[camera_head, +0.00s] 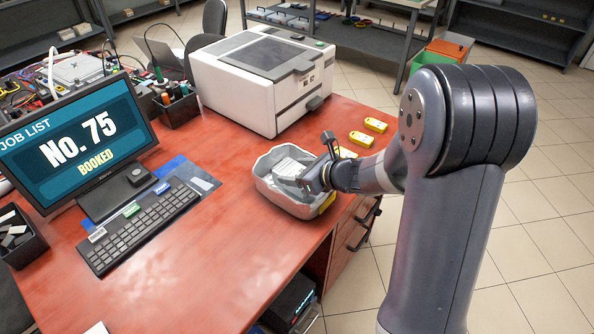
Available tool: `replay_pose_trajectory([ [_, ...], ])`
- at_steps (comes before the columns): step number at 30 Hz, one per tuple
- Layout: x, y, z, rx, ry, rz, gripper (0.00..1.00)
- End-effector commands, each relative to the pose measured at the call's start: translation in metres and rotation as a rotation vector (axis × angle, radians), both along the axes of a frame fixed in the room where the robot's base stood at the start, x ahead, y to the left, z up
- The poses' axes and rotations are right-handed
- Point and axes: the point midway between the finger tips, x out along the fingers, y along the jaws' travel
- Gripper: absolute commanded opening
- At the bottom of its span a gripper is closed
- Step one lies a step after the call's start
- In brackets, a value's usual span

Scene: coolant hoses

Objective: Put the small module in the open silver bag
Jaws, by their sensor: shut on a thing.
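A grey bin (264,184) stands near the right edge of the red desk, with pale silver-grey flat packets (288,166) in it. I cannot tell whether one of them is the open silver bag. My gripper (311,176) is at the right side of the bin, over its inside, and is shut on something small. The arm and the jaws hide most of the held thing, and I cannot make out what it is. I cannot pick out the small module for certain.
A monitor (80,150) and keyboard (138,228) are at the left of the red desk (215,270). A white printer-like machine (235,95) stands behind the bin. Yellow tags (361,138) lie behind my gripper. The desk's front middle is clear.

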Motion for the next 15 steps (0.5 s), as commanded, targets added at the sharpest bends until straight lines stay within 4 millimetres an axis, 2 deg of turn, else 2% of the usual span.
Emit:
replay_pose_trajectory([
  [9, -0.0001, 0.0, -0.0059, 0.0, 0.0, 0.0, 0.25],
  [10, -0.0005, -0.0001, -0.007, -0.002, 0.002, 0.001, 0.64],
  [15, -0.001, -0.0002, -0.0079, -0.002, 0.004, 0.0, 0.78],
])
